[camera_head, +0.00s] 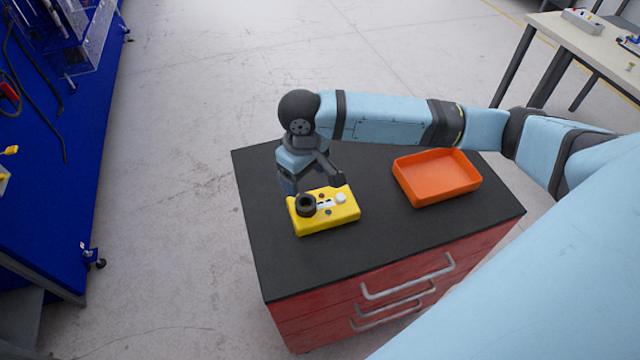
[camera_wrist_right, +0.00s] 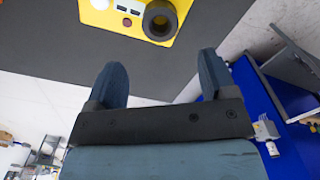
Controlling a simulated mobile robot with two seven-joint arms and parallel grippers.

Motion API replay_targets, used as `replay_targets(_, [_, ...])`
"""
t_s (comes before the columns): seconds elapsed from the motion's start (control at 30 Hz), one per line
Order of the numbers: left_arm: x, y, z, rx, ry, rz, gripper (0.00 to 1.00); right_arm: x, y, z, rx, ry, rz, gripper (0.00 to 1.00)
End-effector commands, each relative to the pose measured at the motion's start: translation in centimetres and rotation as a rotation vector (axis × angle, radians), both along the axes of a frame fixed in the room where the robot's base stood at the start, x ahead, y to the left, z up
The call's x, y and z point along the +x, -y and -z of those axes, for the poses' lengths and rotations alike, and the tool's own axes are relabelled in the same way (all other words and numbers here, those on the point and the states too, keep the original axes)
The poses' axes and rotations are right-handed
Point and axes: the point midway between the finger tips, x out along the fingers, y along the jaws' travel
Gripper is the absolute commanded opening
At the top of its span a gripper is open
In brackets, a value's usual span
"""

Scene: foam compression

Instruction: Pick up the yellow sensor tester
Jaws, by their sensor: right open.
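The yellow sensor tester (camera_head: 338,219) lies on the black top of the red drawer cabinet, left of an orange tray. It has a dark round knob, a white knob and small buttons on top. In the right wrist view the tester (camera_wrist_right: 128,22) shows at the top edge, partly cut off, beyond the fingertips. My right gripper (camera_head: 312,186) is just behind the tester, apart from it as the wrist view shows. Its two fingers (camera_wrist_right: 160,80) are spread with nothing between them. My left gripper is in neither view.
The orange tray (camera_head: 437,178) stands on the right of the cabinet top (camera_head: 385,245). The front of the top is clear. A blue workbench (camera_head: 60,190) stands at the left, and a pale table (camera_head: 590,50) at the far right. Bare floor lies between.

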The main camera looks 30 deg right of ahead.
Motion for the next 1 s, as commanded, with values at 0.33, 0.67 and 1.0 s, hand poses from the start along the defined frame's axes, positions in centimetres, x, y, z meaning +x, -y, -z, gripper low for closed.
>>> replay_targets(0.33, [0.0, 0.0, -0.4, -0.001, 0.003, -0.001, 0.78, -0.1, 0.0, 3.9, 0.000, 0.001, 0.000, 0.78])
replay_targets(0.67, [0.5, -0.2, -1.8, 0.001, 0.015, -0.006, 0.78, -0.6, 0.2, 8.3, 0.000, 0.001, 0.000, 0.78])
replay_targets(1.0, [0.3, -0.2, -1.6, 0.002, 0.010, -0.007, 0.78, -0.6, 0.1, 9.0, 0.001, 0.003, -0.001, 0.73])
